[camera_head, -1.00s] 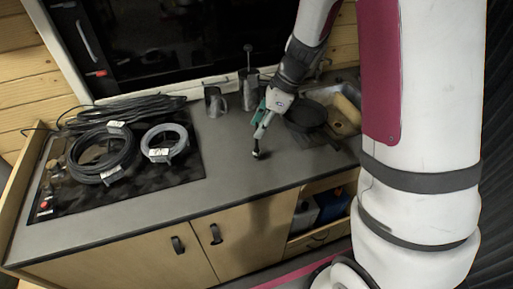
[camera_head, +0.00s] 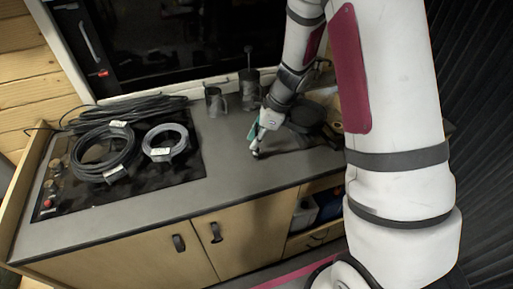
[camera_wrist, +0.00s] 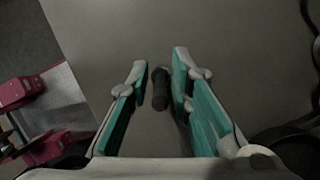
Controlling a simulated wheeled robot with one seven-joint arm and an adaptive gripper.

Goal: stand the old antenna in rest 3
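A short dark cylinder, which looks like the old antenna (camera_wrist: 160,90), shows between the teal fingers of my gripper (camera_wrist: 160,75) in the wrist view. Gaps show on both sides of it, so the fingers are apart and not closed on it. In the head view my gripper (camera_head: 256,150) is low over the grey counter, near its front edge, and largely hides the antenna. Two dark cup-like holders, perhaps rests, stand behind it: a left one (camera_head: 215,101) and a right one (camera_head: 250,92). A thin ball-tipped rod (camera_head: 248,52) rises at the right one. I can read no rest numbers.
Cable coils (camera_head: 105,150) and a smaller coil (camera_head: 166,143) lie on the black hob to the left. A dark pan (camera_head: 306,115) is close right of my gripper. The counter (camera_head: 228,150) between hob and gripper is clear. Pink boxes (camera_wrist: 17,93) show below the counter edge.

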